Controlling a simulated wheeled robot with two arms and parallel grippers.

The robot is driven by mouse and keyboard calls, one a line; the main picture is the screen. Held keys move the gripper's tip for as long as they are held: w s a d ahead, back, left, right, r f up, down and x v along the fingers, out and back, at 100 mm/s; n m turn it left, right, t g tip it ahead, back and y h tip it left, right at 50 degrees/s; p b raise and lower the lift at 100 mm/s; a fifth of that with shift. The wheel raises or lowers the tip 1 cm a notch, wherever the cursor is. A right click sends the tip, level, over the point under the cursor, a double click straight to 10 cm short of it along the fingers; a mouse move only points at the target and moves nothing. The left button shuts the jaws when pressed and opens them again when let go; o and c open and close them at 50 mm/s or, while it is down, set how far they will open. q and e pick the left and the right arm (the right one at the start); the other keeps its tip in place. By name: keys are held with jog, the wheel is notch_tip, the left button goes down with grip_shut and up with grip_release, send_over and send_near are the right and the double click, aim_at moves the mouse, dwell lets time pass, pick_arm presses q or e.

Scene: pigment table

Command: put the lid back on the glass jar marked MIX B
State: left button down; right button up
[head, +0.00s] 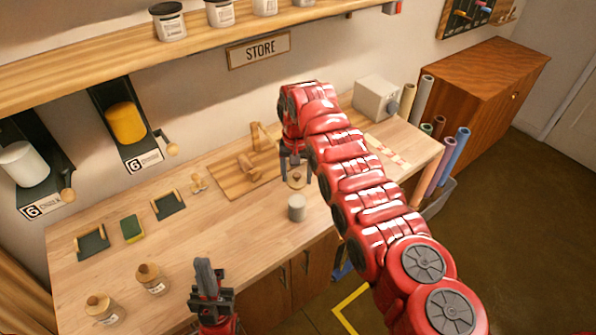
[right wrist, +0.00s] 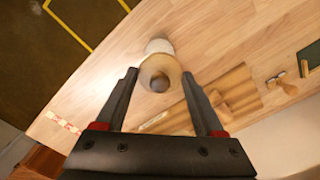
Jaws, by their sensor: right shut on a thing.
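My right gripper (head: 294,178) reaches down over the counter and is shut on a round wooden lid (right wrist: 159,74) with a darker knob. The lid also shows between the fingertips in the head view (head: 297,182). A pale grey-white jar (head: 297,208) stands upright on the counter, just in front of the lid in the head view. In the right wrist view the jar (right wrist: 159,45) is partly hidden behind the lid. No marking on it is readable. My left gripper (head: 205,278) is at the counter's front edge, away from the jar; its finger gap is unclear.
Two jars with wooden lids (head: 101,308) (head: 151,279) stand at front left. A wooden board (head: 232,181) lies behind the held lid. A green-yellow sponge (head: 131,229) and small dark trays (head: 168,204) lie left. A grey box (head: 375,98) stands back right. The counter around the jar is clear.

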jog(key=shift+s+d+f, duration=0.1)
jog(key=shift+f, duration=0.55)
notch_tip(320, 180, down, 3)
jog(key=shift+f+b, duration=0.1)
jog(key=shift+b, duration=0.75)
jog(key=shift+f+b, duration=0.5)
jog(key=shift+f, duration=0.1)
jog(key=shift+b, duration=0.3)
jog(key=shift+f+b, duration=0.2)
jog(key=shift+b, duration=0.25)
dwell(0.6)
jog(key=o, duration=1.3)
jog(key=shift+r, duration=0.1)
